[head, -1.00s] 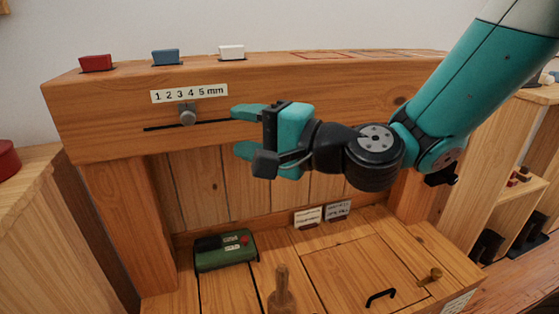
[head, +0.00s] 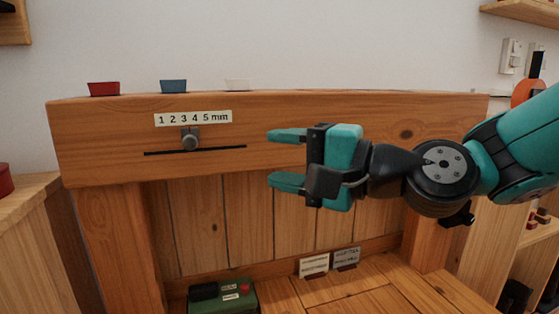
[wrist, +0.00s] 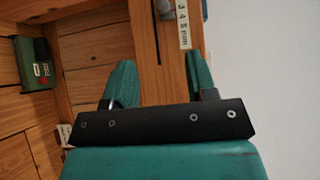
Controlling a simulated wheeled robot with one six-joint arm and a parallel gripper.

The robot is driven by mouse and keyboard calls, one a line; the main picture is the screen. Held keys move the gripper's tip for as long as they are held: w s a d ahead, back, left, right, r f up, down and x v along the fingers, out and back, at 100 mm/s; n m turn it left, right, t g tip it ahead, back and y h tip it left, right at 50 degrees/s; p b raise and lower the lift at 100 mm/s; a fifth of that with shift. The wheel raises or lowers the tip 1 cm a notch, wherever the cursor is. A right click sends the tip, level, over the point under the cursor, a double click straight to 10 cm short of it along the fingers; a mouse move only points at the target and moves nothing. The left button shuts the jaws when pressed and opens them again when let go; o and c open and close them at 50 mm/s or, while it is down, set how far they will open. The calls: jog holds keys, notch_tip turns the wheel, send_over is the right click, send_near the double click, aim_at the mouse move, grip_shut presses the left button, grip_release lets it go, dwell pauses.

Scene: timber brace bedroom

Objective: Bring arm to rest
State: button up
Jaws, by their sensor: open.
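My gripper (head: 287,158) is teal with black parts and points left in the head view, its two fingers apart with nothing between them. It is in front of the timber beam (head: 330,125), right of the grey slider knob (head: 190,138) and apart from it. The knob stands in a dark slot below a "1 2 3 4 5 mm" scale label (head: 193,118), near the middle of the scale. In the wrist view my gripper's fingers (wrist: 158,80) are spread, with the beam and part of the label (wrist: 184,24) beyond them.
Red (head: 104,88), blue (head: 173,86) and white (head: 237,85) blocks sit along the beam's top. Below are a green box (head: 222,297) with a red button and two small cards (head: 314,265) on the wooden bench top. Wooden shelving stands at the right.

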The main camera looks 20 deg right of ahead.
jog(key=s+d+f+n+g+h, duration=0.3)
jog(key=s+f+n+g+h, duration=0.6)
jog(key=s+f+n+g, duration=0.45)
notch_tip(320, 180, up, 36)
jog(key=s+n+t+p, duration=0.1)
jog(key=n+p, duration=0.1)
jog(key=p, duration=3.5)
jog(key=shift+s+d+p, duration=0.25)
jog(key=shift+d+p, duration=0.1)
jog(key=shift+t, duration=0.25)
